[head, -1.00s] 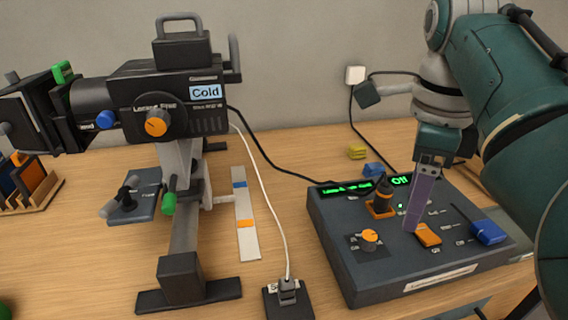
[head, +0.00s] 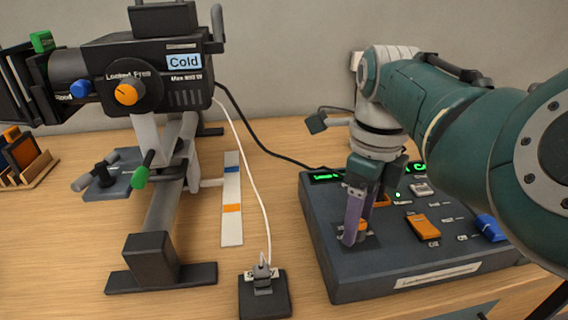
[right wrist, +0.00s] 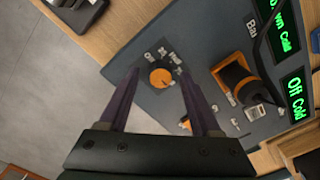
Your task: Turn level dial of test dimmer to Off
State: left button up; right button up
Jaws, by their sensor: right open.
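The test dimmer (head: 398,262) is a dark grey box on the table at right in the head view. Its level dial is a small orange knob (right wrist: 161,78) on a darker square plate with printed marks; its exact setting is too small to read. My right gripper (head: 356,238) points down at the dial, with its purple fingers partly covering the knob (head: 363,225) in the head view. In the right wrist view the open fingers (right wrist: 160,74) stand on both sides of the knob, with gaps visible. Green display text includes "Off" and "Cold" (right wrist: 296,96). My left gripper is not in view.
An orange-based black control (right wrist: 237,77) stands close beside the dial. An orange switch (head: 422,226) and a blue one (head: 489,228) are further right.

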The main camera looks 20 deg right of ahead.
jog(key=shift+f, duration=0.1)
grip_shut()
dwell(0.5)
